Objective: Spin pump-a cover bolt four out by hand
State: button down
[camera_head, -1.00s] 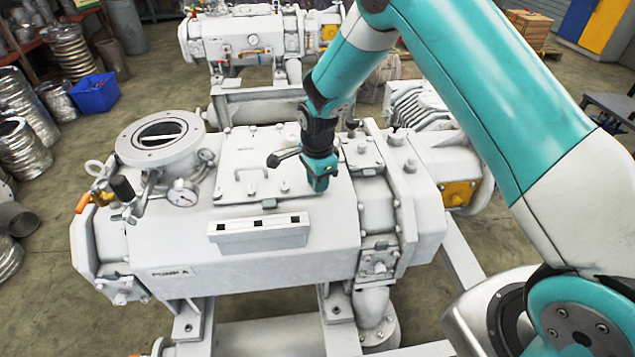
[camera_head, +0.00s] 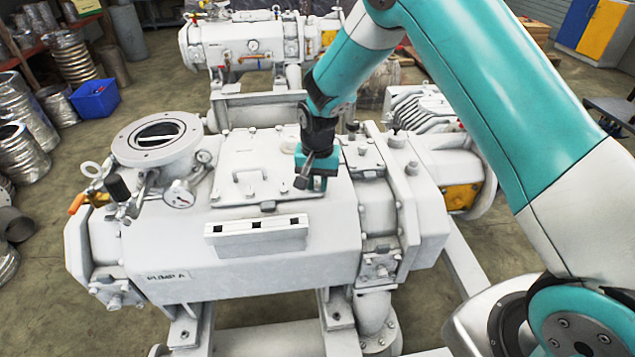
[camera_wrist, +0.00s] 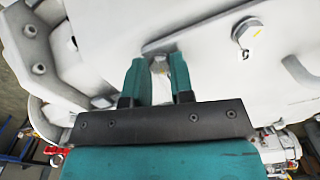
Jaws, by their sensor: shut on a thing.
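Pump A (camera_head: 160,240) is a large white machine marked PUMP A. Its flat cover (camera_head: 262,170), with a handle, lies on top. My gripper (camera_head: 312,185) points down at the cover's right edge. In the wrist view, its teal fingers (camera_wrist: 158,62) are shut on a small pale bolt (camera_wrist: 159,68) at a cover corner. The bolt's lower part is hidden, so I cannot tell how far it stands out. Another cover bolt (camera_wrist: 249,34) is further right in the wrist view. The fingers hide the held bolt in the head view.
A white rack (camera_head: 258,238) with dark square slots is fixed on the pump's front. A round open port (camera_head: 156,138) and a gauge (camera_head: 179,195) stand left. A second pump (camera_head: 245,50) is behind. A blue bin (camera_head: 95,98) is on the floor.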

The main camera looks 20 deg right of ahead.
aim_at(317, 186)
jog(key=n, duration=0.7)
jog(key=shift+f+b, duration=0.1)
jog(key=shift+b, duration=0.3)
jog(key=n, duration=0.6)
jog(key=shift+n, duration=0.4)
jog(key=n, duration=0.6)
jog(key=shift+b, duration=0.4)
jog(key=n, duration=0.6)
jog(key=shift+s+f+n, duration=0.1)
jog(key=shift+n, duration=0.2)
jog(key=c, duration=1)
grip_release()
jog(key=shift+r, duration=0.2)
notch_tip(317, 186, up, 17)
jog(key=shift+r+b, duration=0.1)
jog(key=shift+b, duration=0.9)
